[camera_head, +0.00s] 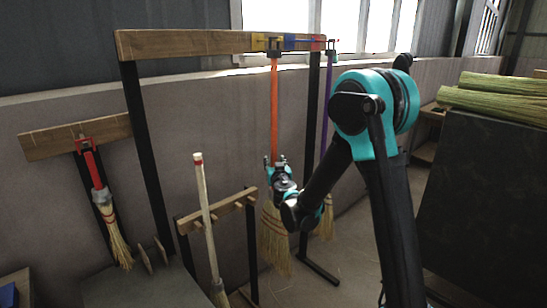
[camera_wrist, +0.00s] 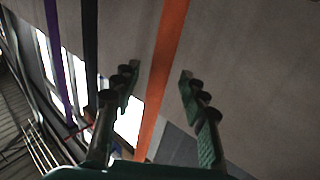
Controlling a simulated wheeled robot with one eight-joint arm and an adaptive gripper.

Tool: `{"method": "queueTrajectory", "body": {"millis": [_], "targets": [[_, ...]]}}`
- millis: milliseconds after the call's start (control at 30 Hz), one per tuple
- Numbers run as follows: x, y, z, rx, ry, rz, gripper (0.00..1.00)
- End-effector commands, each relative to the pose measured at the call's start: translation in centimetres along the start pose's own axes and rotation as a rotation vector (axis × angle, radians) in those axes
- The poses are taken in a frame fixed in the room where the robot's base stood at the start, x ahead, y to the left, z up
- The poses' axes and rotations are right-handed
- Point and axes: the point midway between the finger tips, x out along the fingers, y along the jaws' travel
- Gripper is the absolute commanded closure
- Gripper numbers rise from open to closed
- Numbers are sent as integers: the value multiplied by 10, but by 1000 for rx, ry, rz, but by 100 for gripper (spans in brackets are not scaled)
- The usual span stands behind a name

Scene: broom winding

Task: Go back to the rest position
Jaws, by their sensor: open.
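My gripper (camera_head: 275,161) is in front of the orange-handled broom (camera_head: 274,100), about level with the lower part of its handle. The broom hangs upright from the wooden rack beam (camera_head: 190,42), its straw head (camera_head: 272,245) below my gripper and partly hidden by my wrist. In the wrist view my gripper (camera_wrist: 157,78) has its two fingers wide apart, touching nothing. The orange handle (camera_wrist: 165,50) shows in the gap between them; I cannot tell whether it lies between the fingers or beyond them. My arm is bent, stretched toward the rack.
A purple-handled broom (camera_head: 328,100) hangs just right of the orange one. A pale-handled broom (camera_head: 204,215) stands by a low wooden rack (camera_head: 225,208). A short red-handled brush (camera_head: 100,190) hangs at the left. Straw bundles (camera_head: 495,95) lie on a dark bench (camera_head: 480,190) at right.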

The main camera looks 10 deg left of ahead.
Motion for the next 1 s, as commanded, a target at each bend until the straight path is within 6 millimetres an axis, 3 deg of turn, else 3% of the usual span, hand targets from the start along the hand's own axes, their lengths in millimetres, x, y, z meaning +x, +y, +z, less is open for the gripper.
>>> {"method": "queueTrajectory", "body": {"millis": [200, 367, 433, 567, 667, 800, 900, 1000], "targets": [[-35, 0, 0, 0, 0, -1, 57], [-46, 3, 0, 0, -2, 6, 57], [-50, 16, -2, 0, -11, 33, 57], [-66, 72, -4, -7, -64, 148, 57], [-93, 133, 1, -12, -151, 274, 57], [-150, 210, 22, -15, -327, 432, 57], [-199, 250, 44, -7, -478, 508, 57], [-252, 275, 70, 11, -640, 544, 57]]}}
